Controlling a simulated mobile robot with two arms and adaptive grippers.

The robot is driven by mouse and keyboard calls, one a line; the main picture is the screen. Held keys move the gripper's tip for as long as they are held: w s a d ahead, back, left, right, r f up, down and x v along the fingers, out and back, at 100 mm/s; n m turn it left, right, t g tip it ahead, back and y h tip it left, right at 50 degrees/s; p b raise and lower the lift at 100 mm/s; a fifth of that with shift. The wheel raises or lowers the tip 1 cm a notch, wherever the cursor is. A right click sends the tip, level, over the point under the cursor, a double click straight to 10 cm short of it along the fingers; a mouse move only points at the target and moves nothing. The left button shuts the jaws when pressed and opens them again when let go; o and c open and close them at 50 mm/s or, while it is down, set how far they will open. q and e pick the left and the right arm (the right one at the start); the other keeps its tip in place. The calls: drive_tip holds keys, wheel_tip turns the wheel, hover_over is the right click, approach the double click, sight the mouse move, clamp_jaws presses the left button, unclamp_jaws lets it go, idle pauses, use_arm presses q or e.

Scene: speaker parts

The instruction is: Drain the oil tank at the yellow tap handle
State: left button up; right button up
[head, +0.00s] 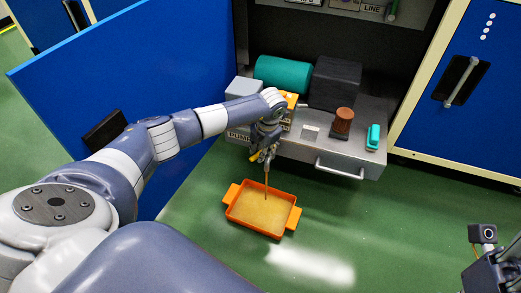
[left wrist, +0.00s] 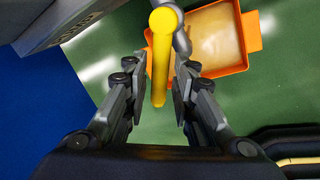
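The yellow tap handle (left wrist: 160,65) shows in the left wrist view as a long lever with a round end. It lies between the fingers of my left gripper (left wrist: 157,92), which are apart with a gap showing beside the handle. In the head view my left gripper (head: 264,150) is at the tap under the front left of the grey pump unit (head: 312,150) and hides most of the tap. A thin brown oil stream (head: 266,182) falls into the orange tray (head: 235,217), whose bottom is covered with oil (head: 260,211). My right gripper (head: 492,272) is partly cut off at the lower right.
A teal cylinder (head: 283,73), a dark block (head: 335,83), a brown cap (head: 342,122) and a small teal part (head: 373,136) sit on the unit. A blue door (head: 130,70) stands open at left. Green floor (head: 400,225) is clear right of the tray.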

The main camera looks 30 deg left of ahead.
idle(0.3)
use_arm(q)
wheel_tip(320, 180, up, 12)
drive_tip(key=d, duration=0.2)
drive_tip(key=shift+s, duration=0.35)
drive_tip(key=shift+d+f, duration=0.1)
